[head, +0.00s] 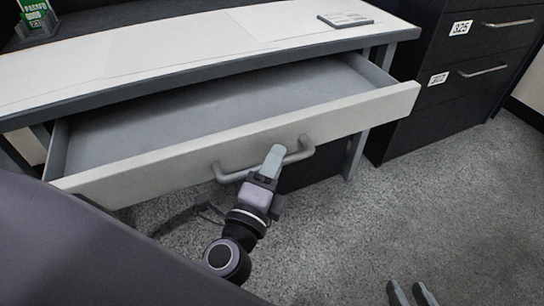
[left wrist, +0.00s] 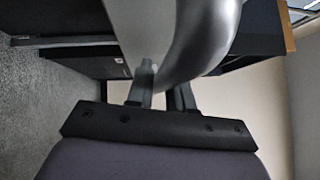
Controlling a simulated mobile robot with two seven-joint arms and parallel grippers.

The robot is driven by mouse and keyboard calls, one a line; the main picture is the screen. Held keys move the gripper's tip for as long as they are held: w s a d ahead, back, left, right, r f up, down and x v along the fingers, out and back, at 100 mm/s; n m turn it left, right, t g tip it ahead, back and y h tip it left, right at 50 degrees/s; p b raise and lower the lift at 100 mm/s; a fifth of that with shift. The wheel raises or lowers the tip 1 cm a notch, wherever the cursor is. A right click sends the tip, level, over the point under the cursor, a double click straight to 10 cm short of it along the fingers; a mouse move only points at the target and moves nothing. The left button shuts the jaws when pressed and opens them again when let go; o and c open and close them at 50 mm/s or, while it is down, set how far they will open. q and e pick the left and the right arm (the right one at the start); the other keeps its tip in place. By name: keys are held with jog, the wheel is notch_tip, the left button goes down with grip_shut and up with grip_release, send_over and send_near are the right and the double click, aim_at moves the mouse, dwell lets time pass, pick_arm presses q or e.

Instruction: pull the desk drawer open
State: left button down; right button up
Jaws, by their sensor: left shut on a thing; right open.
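The desk drawer (head: 120,184) is a pale front with a grey, empty inside, and it stands pulled well out from under the white desk top (head: 200,45). Its grey bar handle (head: 232,175) is on the middle of the front. My left gripper (head: 272,160) is shut on the handle, which also shows large and close in the left wrist view (left wrist: 205,40). The left fingers hide part of the handle in the head view. My right gripper (head: 412,293) is open and empty, low over the carpet at the bottom edge; only its fingertips show.
A dark filing cabinet (head: 400,140) with metal handles and number labels stands right of the desk. A small grey pad (head: 345,19) and a green-and-white card in a holder (head: 36,18) are on the desk top. The carpet (head: 440,200) in front is clear.

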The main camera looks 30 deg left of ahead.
pick_arm(q)
jog(key=shift+s+d, duration=0.4)
jog(key=shift+d, duration=0.05)
jog(key=c, duration=1.1)
grip_release()
